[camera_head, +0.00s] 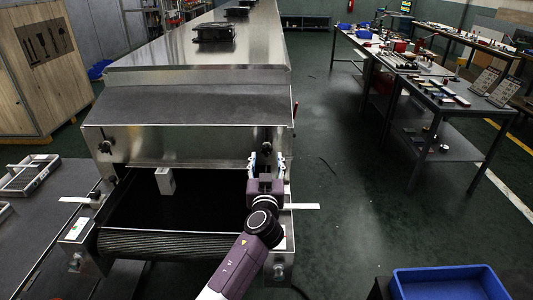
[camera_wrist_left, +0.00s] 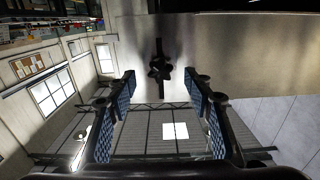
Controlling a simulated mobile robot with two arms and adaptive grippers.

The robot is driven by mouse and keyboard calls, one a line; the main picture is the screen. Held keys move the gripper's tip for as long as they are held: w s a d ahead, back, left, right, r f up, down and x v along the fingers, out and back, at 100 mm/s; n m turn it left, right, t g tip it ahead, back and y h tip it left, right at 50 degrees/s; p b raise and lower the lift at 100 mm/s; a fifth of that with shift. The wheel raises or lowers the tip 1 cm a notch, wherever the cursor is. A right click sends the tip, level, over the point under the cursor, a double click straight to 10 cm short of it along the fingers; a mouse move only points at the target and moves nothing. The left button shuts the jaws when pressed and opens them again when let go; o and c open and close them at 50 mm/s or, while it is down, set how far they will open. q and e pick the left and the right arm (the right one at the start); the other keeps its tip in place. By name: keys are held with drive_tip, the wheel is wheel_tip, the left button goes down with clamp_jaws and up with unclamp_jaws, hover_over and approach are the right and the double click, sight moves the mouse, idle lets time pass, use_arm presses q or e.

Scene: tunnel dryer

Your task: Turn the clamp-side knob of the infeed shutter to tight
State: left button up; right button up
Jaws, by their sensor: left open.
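The infeed shutter (camera_head: 185,146) is a grey metal plate across the mouth of the tunnel dryer. A dark knob (camera_head: 267,147) sits at its right end and another dark knob (camera_head: 105,147) at its left end. My left gripper (camera_head: 267,161) is open, its blue-padded fingers spread just in front of the right knob. In the left wrist view the dark lobed knob (camera_wrist_left: 160,68) on a vertical slot lies centred between the open fingers (camera_wrist_left: 160,80), a little beyond the tips. I see no finger touching it. My right gripper is not in view.
A blue bin (camera_head: 448,284) is at the bottom right. Cluttered workbenches (camera_head: 440,95) stand at right.

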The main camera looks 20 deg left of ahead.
sight(267, 152)
use_arm(q)
drive_tip(key=shift+x, duration=0.8)
drive_tip(key=shift+w+a, duration=0.1)
drive_tip(key=shift+w, duration=0.25)
drive_tip(key=shift+w+a, duration=0.1)
drive_tip(key=shift+w, duration=0.2)
drive_tip(key=shift+w+f, duration=0.1)
drive_tip(key=shift+w, duration=0.1)
drive_tip(key=c, duration=1.2)
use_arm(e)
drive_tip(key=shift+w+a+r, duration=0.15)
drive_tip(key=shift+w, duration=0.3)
